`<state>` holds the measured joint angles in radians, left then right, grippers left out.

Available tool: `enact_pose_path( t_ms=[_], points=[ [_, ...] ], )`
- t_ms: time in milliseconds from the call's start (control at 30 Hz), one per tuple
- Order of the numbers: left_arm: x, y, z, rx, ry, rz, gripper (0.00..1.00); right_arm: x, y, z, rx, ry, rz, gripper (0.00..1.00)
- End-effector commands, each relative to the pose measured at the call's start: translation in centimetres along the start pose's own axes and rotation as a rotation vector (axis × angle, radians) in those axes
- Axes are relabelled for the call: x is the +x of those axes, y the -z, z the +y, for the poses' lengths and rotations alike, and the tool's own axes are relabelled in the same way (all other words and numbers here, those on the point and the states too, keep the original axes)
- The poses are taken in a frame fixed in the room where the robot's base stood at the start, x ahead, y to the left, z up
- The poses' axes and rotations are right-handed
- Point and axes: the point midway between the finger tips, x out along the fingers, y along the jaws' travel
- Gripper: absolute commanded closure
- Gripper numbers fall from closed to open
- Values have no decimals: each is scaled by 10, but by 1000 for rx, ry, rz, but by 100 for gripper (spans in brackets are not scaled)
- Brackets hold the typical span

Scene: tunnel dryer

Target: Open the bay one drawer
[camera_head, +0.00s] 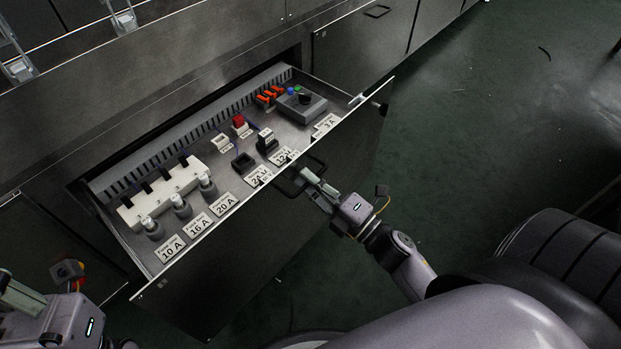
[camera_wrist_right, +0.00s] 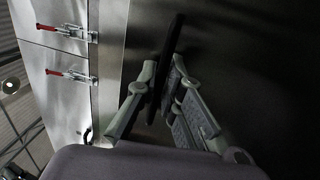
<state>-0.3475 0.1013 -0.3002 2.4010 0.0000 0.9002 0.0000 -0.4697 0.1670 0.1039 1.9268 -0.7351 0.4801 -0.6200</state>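The drawer (camera_head: 215,275) stands pulled out from the grey cabinet, and its inside shows from above. It holds fuse holders with labels 10 A, 16 A and 20 A, a white block, small switches and a grey control box. A black bar handle (camera_head: 318,160) is on its front; it also shows in the right wrist view (camera_wrist_right: 172,45). My right gripper (camera_head: 306,177) is at this handle, with its fingers (camera_wrist_right: 164,75) on either side of the bar and closed on it. My left gripper (camera_head: 18,292) is low at the left edge, away from the drawer; its fingertips are partly cut off.
Another closed front with a handle (camera_head: 377,11) lies right of the drawer. The grey control box (camera_head: 300,104) stands inside at the far right end. Red-handled latches (camera_wrist_right: 68,32) show on a metal panel in the wrist view. The dark green floor (camera_head: 480,130) at right is mostly clear.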

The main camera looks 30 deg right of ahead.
Motion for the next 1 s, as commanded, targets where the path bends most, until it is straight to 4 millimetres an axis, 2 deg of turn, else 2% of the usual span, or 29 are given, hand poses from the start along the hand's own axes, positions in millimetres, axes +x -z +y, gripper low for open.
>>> enact_pose_path(
  t_ms=[333, 467, 567, 800, 1000],
  points=[
    [0, 0, -1, 2, 4, 0, 100, 0, 0, 0, 0, 0, 0, 84],
    [0, 0, -1, 2, 5, -1, 100, -7, 0, -1, 0, 2, -2, 84],
    [0, 0, -1, 1, 4, -2, 100, -22, 0, -1, 0, 4, -2, 84],
    [-1, 0, 0, 1, 3, -3, 100, -74, 0, -1, 1, 6, -3, 84],
    [-1, -1, 0, 0, 2, -3, 100, -107, 0, -1, 2, 3, -2, 84]
  ],
)
